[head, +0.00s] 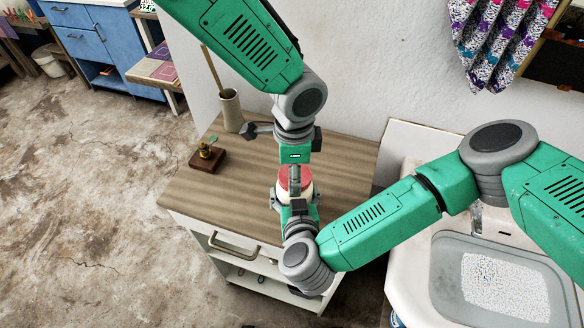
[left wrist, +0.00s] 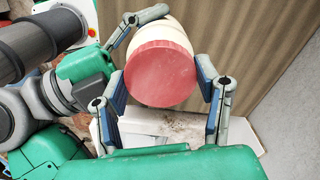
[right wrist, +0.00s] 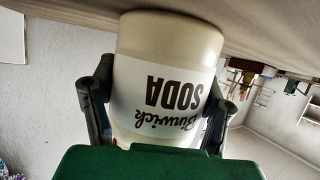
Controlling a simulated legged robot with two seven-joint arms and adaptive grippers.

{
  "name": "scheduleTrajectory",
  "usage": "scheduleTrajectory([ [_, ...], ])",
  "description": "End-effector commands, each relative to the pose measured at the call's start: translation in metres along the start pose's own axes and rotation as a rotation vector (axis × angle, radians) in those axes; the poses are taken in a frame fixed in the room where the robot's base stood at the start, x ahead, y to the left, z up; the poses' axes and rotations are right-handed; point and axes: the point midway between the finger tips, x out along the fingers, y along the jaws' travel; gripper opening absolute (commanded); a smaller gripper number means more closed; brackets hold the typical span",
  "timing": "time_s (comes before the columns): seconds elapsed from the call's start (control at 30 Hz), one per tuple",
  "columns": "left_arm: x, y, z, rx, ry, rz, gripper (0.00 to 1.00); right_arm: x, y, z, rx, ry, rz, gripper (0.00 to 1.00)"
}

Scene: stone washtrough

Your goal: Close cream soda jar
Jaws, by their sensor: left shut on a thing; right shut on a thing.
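The cream soda jar (head: 306,193) stands on the wooden cabinet top, with a red lid (head: 283,180) on its mouth. My left gripper (left wrist: 160,88) comes from above, its fingers on both sides of the red lid (left wrist: 160,74), shut on it. My right gripper (right wrist: 162,108) is shut around the jar body (right wrist: 170,45) from the front, lower down. The label reading "SODA" appears upside down in the right wrist view, where the lid is hidden. The lid sits against the jar; I cannot tell how tight it is.
A beige cup (head: 231,112) with a stick and a small brass item on a dark wooden block (head: 207,158) stand at the left of the cabinet top (head: 215,190). A white wall is behind. A sink (head: 440,300) stands at the right.

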Motion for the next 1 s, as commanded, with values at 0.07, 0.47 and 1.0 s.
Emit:
scheduleTrajectory([
  [0.07,0.0021,0.0001,0.0,0.0,0.0,0.0,0.46,0.0,0.0012,0.0019,-0.001,-0.004,0.002,0.17],
  [0.47,0.0041,-0.0004,0.0002,0.337,0.003,0.001,0.46,0.0001,0.0013,0.002,-0.002,-0.004,0.003,0.0],
  [1.0,0.0049,-0.0025,0.0006,1.704,0.002,0.0,0.46,0.0006,0.0017,0.0019,0.0,-0.003,0.005,0.0],
])
